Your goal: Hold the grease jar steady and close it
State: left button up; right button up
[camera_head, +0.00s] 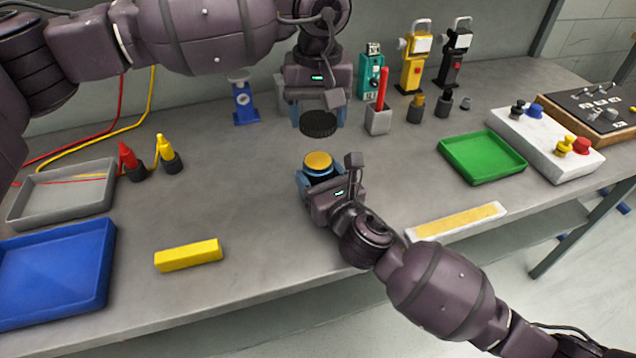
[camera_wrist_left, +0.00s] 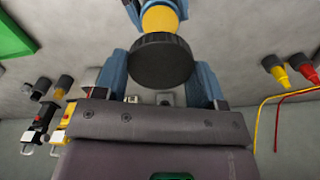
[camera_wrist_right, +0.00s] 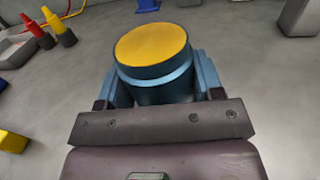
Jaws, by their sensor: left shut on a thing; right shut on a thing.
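The grease jar (camera_head: 319,164) stands upright on the bench, open at the top with yellow grease showing. It also shows in the right wrist view (camera_wrist_right: 153,62), a dark blue body between the fingers. My right gripper (camera_head: 318,180) is shut on the jar body from the front. The black ribbed lid (camera_head: 318,124) is held above the jar, apart from it, with a gap between. My left gripper (camera_head: 317,112) is shut on the lid, pointing down. In the left wrist view the lid (camera_wrist_left: 161,62) sits between the fingers and covers part of the jar.
A grey holder (camera_head: 379,120) with a red pen stands behind, to the right. A green tray (camera_head: 482,157) and a white control box (camera_head: 545,143) lie right. A yellow block (camera_head: 188,255), a blue tray (camera_head: 55,272) and red and yellow cones (camera_head: 128,157) lie left. Bench around the jar is clear.

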aim_at(319, 160)
pick_arm(q)
jog(key=shift+f, duration=2.5)
jog(key=shift+f, duration=0.15)
jog(key=shift+f, duration=0.75)
jog(key=shift+f, duration=0.55)
pick_arm(e)
grip_shut()
pick_arm(q)
jog(key=m, duration=1.3)
jog(key=shift+d, duration=0.1)
jog(key=o, duration=0.9)
